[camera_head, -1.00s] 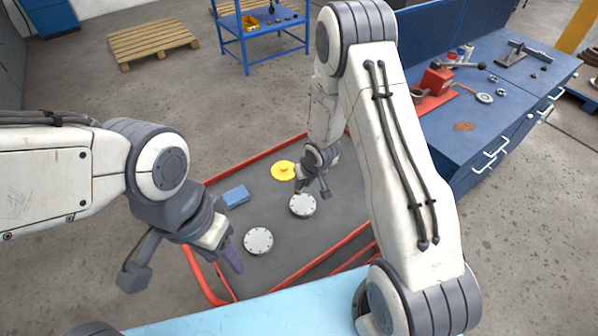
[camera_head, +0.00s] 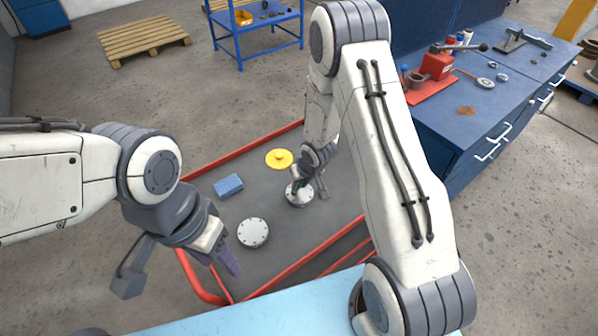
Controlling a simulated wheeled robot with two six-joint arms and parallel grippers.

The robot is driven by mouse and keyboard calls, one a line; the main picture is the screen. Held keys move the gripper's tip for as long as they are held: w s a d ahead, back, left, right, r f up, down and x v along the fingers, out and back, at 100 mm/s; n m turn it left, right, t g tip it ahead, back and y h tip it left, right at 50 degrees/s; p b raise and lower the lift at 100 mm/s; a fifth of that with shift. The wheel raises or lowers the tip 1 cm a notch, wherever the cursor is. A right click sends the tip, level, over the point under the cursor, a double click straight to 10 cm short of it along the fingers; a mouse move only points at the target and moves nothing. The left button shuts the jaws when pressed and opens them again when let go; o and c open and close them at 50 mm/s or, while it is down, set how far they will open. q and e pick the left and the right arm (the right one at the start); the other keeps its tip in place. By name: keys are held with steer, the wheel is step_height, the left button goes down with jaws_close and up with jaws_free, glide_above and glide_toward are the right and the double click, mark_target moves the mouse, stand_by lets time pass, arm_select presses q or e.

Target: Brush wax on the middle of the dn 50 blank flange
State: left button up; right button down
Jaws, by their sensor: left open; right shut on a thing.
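Two round grey-white flanges with bolt holes lie on the dark top of a red-edged cart. One flange (camera_head: 300,195) is under my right gripper, and the other flange (camera_head: 253,233) lies nearer, to its left. I cannot tell from their looks which is the dn 50. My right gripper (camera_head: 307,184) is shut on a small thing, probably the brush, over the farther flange. The thing is mostly hidden, and whether it touches the flange is unclear. My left gripper (camera_head: 180,270) is open and empty, left of the nearer flange.
A yellow round lid-like piece (camera_head: 279,159) and a blue block (camera_head: 229,186) lie on the cart (camera_head: 277,216). A blue workbench (camera_head: 458,128) with a red tool stands right. A blue table (camera_head: 257,33) and a pallet (camera_head: 145,40) stand behind, with open floor between.

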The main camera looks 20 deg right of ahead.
steer(key=d+p, duration=0.1)
steer(key=d, duration=0.1)
steer(key=w+d+p, duration=0.1)
steer(key=shift+w+d, duration=0.15)
steer(key=shift+d, duration=0.25)
steer(key=shift+s+a+f+b, duration=0.1)
steer(key=shift+s+a+b, duration=0.1)
steer(key=shift+a+b, duration=0.35)
steer(key=shift+s+a+b, duration=0.15)
steer(key=shift+a+b, duration=0.25)
steer(key=shift+a, duration=0.15)
steer(key=shift+s+a+b, duration=0.2)
steer(key=shift+a+b, duration=0.15)
steer(key=shift+a, duration=0.25)
steer(key=shift+a+r+p, duration=0.25)
steer(key=shift+r+p, duration=0.6)
steer(key=shift+r, duration=0.35)
steer(key=shift+s+r+p, duration=0.1)
steer(key=shift+r+p, duration=0.15)
steer(key=shift+p, duration=0.1)
step_height(320, 180, up, 5)
steer(key=p, duration=0.5)
steer(key=shift+r, duration=0.1)
arm_select(q)
step_height(320, 180, up, 8)
steer(key=shift+f, duration=0.25)
steer(key=shift+d+f, duration=0.1)
